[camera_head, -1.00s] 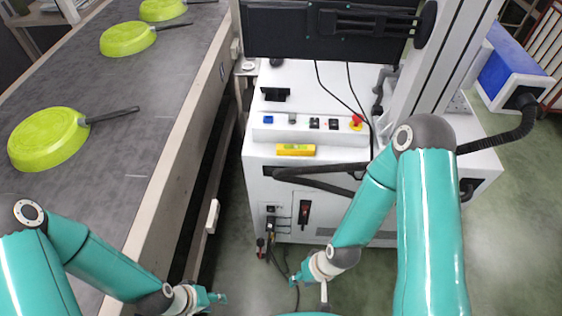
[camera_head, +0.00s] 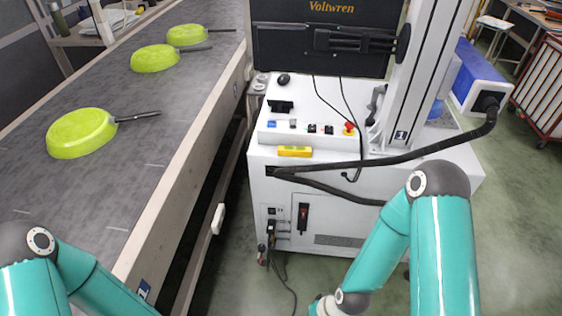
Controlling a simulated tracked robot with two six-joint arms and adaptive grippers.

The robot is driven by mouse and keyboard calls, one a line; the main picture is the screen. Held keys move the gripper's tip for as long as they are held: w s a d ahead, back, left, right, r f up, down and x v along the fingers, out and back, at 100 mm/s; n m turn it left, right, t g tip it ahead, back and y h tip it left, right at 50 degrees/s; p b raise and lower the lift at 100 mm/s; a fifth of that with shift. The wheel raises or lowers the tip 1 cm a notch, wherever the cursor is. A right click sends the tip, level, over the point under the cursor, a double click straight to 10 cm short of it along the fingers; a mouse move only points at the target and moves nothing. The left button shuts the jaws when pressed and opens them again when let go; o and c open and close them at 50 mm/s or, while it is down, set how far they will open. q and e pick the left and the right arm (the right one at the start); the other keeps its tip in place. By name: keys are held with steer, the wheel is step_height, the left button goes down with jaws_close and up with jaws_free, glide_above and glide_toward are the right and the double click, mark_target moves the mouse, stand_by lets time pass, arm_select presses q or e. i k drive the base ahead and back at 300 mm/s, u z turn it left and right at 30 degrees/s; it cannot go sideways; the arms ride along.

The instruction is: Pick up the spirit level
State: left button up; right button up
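The spirit level is a short yellow bar (camera_head: 295,151). It lies on the front edge of the white cabinet's top (camera_head: 263,158), below a row of buttons and switches. Nothing covers it. My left arm comes in at the lower left and its gripper is below the picture's edge. My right arm comes in at the lower right and its gripper is also out of the picture. Neither arm touches the level.
A grey conveyor (camera_head: 150,190) on the left carries several green pans, including the nearest pan (camera_head: 82,132). A red emergency button (camera_head: 349,127), a black mouse (camera_head: 283,80) and a dark monitor (camera_head: 322,40) are at the cabinet. A thick black cable (camera_head: 430,148) crosses its right side.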

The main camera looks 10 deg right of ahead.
mark_target(287, 151)
steer(key=z, duration=0.2)
steer(key=i, duration=0.85)
steer(key=u, duration=0.1)
